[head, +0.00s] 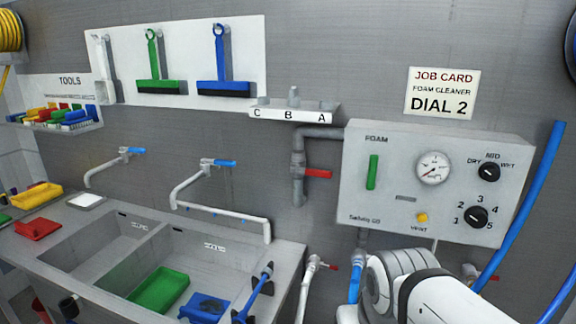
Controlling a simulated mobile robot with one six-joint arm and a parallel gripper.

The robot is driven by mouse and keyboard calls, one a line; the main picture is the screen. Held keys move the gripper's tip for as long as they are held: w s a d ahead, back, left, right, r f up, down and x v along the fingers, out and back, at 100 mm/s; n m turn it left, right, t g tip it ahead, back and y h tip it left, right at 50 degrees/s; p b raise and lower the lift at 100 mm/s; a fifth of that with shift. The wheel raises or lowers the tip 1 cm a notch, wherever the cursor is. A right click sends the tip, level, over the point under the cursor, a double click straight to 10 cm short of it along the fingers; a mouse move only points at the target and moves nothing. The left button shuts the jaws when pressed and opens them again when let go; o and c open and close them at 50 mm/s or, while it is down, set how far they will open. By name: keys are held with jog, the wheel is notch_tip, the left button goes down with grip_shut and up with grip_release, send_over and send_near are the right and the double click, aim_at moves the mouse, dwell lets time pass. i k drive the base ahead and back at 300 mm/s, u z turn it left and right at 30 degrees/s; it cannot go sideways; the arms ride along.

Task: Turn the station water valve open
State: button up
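A valve with a red lever (318,174) sits on the vertical grey pipe (298,150) left of the foam control panel. The lever points right, across the pipe. A second, smaller red lever (331,266) sits on a white fitting lower down, below the panel. No label names either one as the station water valve. White links of my arm show at the bottom right, below the panel. My gripper is not visible, so whether it is open or shut does not show.
The foam panel (438,220) has a gauge, a green strip and two black knobs. A job card (441,94) above it reads "DIAL 2". A blue hose (528,200) hangs at the right. A double sink (85,214) with blue-handled taps stands left. A small shelf (294,113) juts out above the pipe.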

aim_at(311, 172)
jog(key=z, duration=2.1)
jog(key=k, duration=1.2)
jog(key=u, duration=1.8)
jog(key=i, duration=1)
jog(key=u, duration=0.05)
